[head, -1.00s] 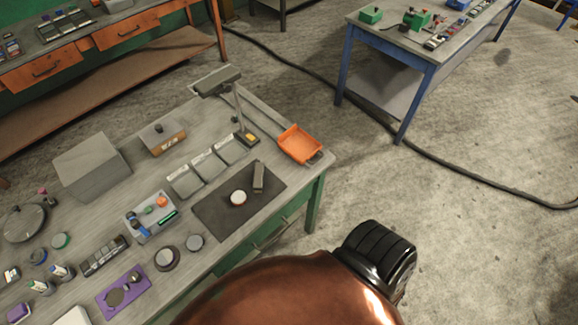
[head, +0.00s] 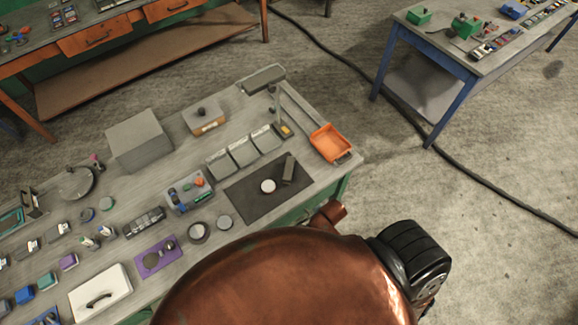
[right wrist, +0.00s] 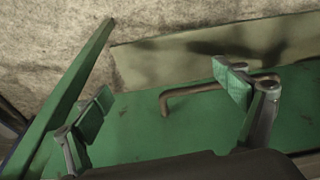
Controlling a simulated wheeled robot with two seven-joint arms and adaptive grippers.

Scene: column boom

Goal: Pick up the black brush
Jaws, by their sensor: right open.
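I cannot pick out a black brush with certainty. A narrow dark grey piece (head: 289,168) lies on the dark mat (head: 245,204) on the near workbench in the head view, beside a round white-topped item (head: 268,186); it is too small to tell what it is. My right gripper (right wrist: 164,102) shows in the right wrist view with its two green-padded fingers wide apart and nothing between them. It is in front of a green panel with a bar handle (right wrist: 190,96). My left gripper is not in view.
An orange tray (head: 330,143) sits at the bench's right end, near a lamp (head: 264,78). A blue-legged table (head: 460,62) stands beyond open floor.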

